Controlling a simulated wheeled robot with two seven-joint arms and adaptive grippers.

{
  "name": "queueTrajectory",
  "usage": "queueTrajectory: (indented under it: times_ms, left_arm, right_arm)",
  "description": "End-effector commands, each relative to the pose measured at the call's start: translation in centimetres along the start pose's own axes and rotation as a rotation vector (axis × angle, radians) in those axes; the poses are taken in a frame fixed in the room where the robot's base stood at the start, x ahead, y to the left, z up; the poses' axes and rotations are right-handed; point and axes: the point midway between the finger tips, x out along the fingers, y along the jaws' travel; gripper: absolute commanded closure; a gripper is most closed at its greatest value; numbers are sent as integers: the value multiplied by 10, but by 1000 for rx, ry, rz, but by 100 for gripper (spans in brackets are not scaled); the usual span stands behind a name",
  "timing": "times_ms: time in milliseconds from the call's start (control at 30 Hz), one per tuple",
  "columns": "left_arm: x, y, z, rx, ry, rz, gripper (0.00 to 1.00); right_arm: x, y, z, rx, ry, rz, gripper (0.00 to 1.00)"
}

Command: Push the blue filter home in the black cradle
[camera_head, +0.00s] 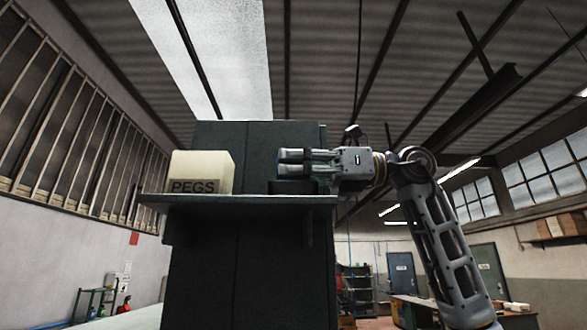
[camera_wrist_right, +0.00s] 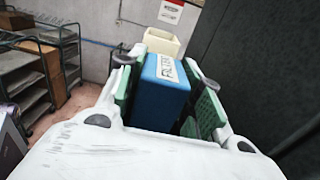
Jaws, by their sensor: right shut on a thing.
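My right gripper (camera_head: 285,163) is over the right part of a raised shelf in the head view, its fingers pointing left. In the right wrist view the blue filter (camera_wrist_right: 158,98), a block with a white label, is between the green finger pads of this gripper (camera_wrist_right: 165,95), which is shut on it. The filter is not visible in the head view. A low dark shape (camera_head: 283,187) on the shelf under the fingers looks like the black cradle. Its inside is hidden, and I cannot tell how deep the filter sits. My left gripper is not in view.
A cream box marked PEGS (camera_head: 200,173) stands on the left part of the shelf (camera_head: 240,200). A dark panel (camera_head: 240,150) rises behind the shelf. The stretch of shelf between box and gripper looks clear.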

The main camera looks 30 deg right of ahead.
Motion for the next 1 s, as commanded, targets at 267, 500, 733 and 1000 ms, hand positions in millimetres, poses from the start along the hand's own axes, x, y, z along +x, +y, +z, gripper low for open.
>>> queueTrajectory:
  times_ms: [267, 500, 733, 1000]
  left_arm:
    - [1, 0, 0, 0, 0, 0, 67]
    - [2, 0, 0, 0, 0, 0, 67]
    - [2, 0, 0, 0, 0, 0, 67]
    - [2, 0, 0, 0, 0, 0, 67]
  right_arm:
    - [0, 0, -3, 0, 0, 0, 89]
    - [0, 0, -5, 0, 0, 0, 89]
    - [0, 0, -6, 0, 0, 0, 89]
    - [0, 0, -7, 0, 2, 0, 89]
